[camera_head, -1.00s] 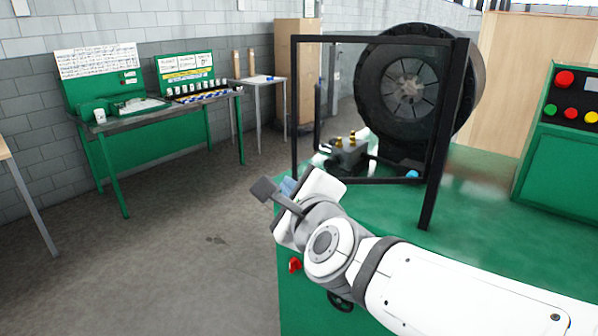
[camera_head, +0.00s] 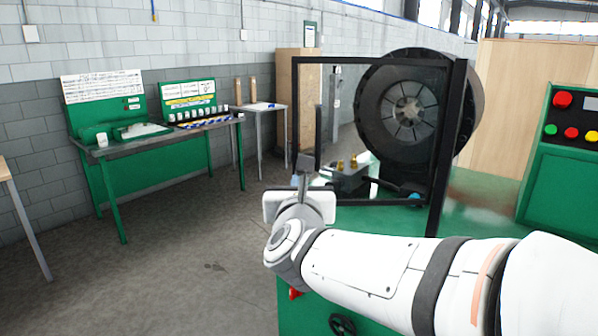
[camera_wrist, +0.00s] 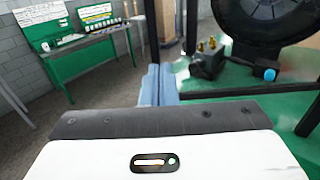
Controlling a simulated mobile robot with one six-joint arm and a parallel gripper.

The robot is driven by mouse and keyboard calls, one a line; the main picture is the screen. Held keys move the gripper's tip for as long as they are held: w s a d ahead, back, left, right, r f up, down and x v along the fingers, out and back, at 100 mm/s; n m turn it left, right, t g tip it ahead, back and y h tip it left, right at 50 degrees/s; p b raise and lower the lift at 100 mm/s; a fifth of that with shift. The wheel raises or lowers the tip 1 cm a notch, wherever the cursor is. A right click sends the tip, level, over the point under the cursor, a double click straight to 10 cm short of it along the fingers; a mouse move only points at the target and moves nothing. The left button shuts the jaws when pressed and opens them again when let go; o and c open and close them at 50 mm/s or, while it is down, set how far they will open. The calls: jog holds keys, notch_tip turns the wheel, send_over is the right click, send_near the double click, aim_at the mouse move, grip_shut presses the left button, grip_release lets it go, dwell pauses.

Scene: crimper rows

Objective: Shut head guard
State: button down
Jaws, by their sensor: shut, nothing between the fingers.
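The head guard (camera_head: 456,150) is a black square frame with a clear pane, standing in front of the round black crimping head (camera_head: 405,108) on the green machine. In the wrist view the lower bar of the guard (camera_wrist: 240,91) crosses behind my fingers. My gripper (camera_head: 304,163) points up and away near the frame's lower left corner. In the wrist view its blue-grey fingertips (camera_wrist: 158,82) are together and empty. Whether they touch the guard is unclear.
A grey block with brass fittings (camera_head: 348,174) sits behind the frame on the green machine top (camera_head: 480,195). The control panel (camera_head: 570,120) stands at the right. A green workbench (camera_head: 155,138) is at the left, with open floor before it.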

jog(key=shift+w+p, duration=0.5)
jog(key=shift+w, duration=1.85)
